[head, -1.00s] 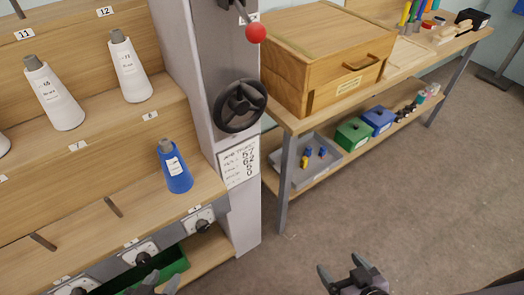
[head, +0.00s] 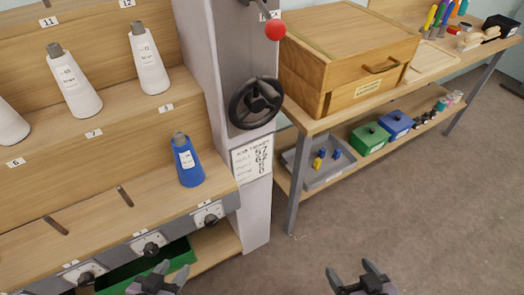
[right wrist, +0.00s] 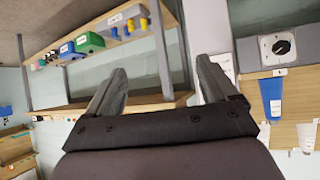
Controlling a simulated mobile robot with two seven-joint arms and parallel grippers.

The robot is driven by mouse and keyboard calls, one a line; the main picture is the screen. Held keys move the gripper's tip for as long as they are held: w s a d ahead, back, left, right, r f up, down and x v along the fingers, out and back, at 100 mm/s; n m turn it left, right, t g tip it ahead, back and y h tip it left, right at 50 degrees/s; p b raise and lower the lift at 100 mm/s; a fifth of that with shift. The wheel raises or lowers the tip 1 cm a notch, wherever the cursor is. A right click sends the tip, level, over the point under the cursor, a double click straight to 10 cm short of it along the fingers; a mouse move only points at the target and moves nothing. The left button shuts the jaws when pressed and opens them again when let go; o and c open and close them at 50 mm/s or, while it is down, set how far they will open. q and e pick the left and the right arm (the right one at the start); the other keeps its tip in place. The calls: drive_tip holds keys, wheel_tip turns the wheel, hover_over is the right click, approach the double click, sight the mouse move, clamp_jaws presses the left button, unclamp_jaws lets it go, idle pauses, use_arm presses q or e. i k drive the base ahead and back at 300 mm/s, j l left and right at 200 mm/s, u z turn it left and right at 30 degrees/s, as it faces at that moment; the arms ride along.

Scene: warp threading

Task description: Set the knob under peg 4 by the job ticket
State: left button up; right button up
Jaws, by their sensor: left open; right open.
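The job ticket (head: 251,160) is a white card on the grey post, with handwritten lines too small to read surely. A row of dark knobs on white plates runs along the lower shelf front: a right knob (head: 211,220), a middle knob (head: 151,249) and a left knob (head: 86,279). Their peg numbers are not legible. One knob (right wrist: 282,46) also shows in the right wrist view. My left gripper (head: 166,273) is open and empty, below the middle knob. My right gripper (head: 349,272) is open and empty over the floor, right of the shelf.
A blue cone (head: 187,162) stands on the lower shelf, with bare pegs (head: 125,196) to its left. White cones (head: 149,60) stand above. A black handwheel (head: 256,103) and red ball lever (head: 275,29) jut from the post. A green bin (head: 178,256) sits under the knobs.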

sight(211, 221)
drive_tip(key=i+l, duration=0.1)
drive_tip(key=l, duration=0.25)
drive_tip(key=i+l, duration=0.15)
drive_tip(key=l, duration=0.2)
drive_tip(key=i+l, duration=0.1)
drive_tip(key=l, duration=0.25)
drive_tip(key=i+l, duration=0.15)
drive_tip(key=l, duration=0.2)
drive_tip(key=i+l, duration=0.1)
drive_tip(key=l, duration=0.25)
drive_tip(key=u, duration=0.4)
drive_tip(key=l+u, duration=0.1)
drive_tip(key=u, duration=0.35)
drive_tip(key=l+u, duration=0.1)
drive_tip(key=u, duration=0.7)
drive_tip(key=l, duration=0.05)
